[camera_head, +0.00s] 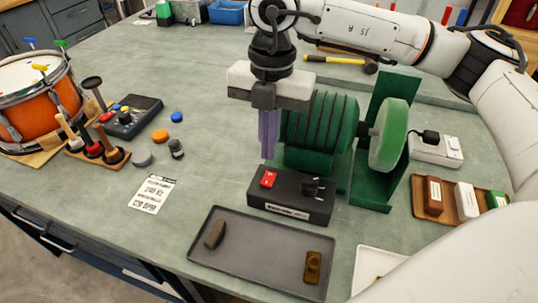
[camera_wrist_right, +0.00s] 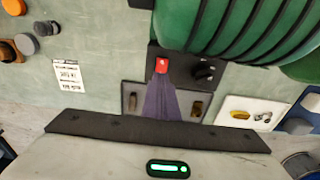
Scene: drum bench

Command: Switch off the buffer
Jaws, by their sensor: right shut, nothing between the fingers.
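The buffer (camera_head: 320,130) is a green ribbed motor with a pale green wheel (camera_head: 390,135) on its right, on a green stand. Its black control box (camera_head: 291,197) stands in front, with a red switch (camera_head: 268,179) on the left and a black knob (camera_head: 312,188) on the right. My right gripper (camera_head: 268,155) points down above and just behind the red switch, its purple fingers together and empty. In the right wrist view the fingertips (camera_wrist_right: 162,76) appear right at the red switch (camera_wrist_right: 162,65); I cannot tell whether they touch. My left gripper is not in view.
A grey tray (camera_head: 255,258) with a brown block and a brass piece lies in front of the box. An orange drum (camera_head: 38,100) stands at the left. A wooden tray (camera_head: 440,211) of bars lies at the right. The bench left of the box is mostly clear.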

